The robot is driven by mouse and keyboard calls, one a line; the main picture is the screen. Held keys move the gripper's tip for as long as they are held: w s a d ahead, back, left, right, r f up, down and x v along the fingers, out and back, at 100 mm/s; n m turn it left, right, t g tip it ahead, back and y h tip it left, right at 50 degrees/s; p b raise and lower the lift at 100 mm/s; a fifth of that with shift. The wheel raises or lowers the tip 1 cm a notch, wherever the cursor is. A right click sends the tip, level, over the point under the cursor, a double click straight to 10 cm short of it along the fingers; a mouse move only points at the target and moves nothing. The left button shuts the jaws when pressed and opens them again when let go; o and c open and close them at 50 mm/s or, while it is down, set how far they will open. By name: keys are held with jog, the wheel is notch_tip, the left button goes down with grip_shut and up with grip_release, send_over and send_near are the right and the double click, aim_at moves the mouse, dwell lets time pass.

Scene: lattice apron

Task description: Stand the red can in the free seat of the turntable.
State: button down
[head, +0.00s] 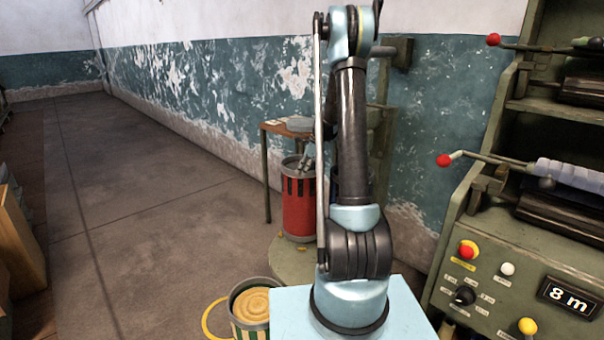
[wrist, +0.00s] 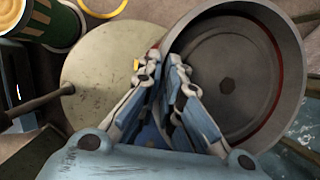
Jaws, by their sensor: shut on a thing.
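The red can (head: 299,212) is upright, with dark vertical marks near its top and a grey rim. In the wrist view its open, empty grey inside (wrist: 215,100) fills the right side. My gripper (head: 306,163) is shut on the can's near wall at the rim; the fingers (wrist: 165,75) show in the wrist view. The turntable (head: 290,268) is a pale green disc below the can, and it shows left of the can in the wrist view (wrist: 95,90). I cannot tell whether the can's base touches it. The free seat cannot be made out.
A green-striped can with tan contents (head: 250,302) stands front left of the turntable, beside a yellow ring (head: 208,318). A small brown table (head: 275,128) stands behind the red can. A green control machine (head: 480,235) stands at right. Open floor (head: 150,220) lies left.

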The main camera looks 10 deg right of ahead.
aim_at(302, 178)
jog(key=shift+s+f, duration=0.2)
jog(key=shift+f, duration=0.15)
dwell(0.7)
jog(key=shift+f, duration=1.3)
dwell(1.3)
jog(key=c, duration=1.7)
grip_release()
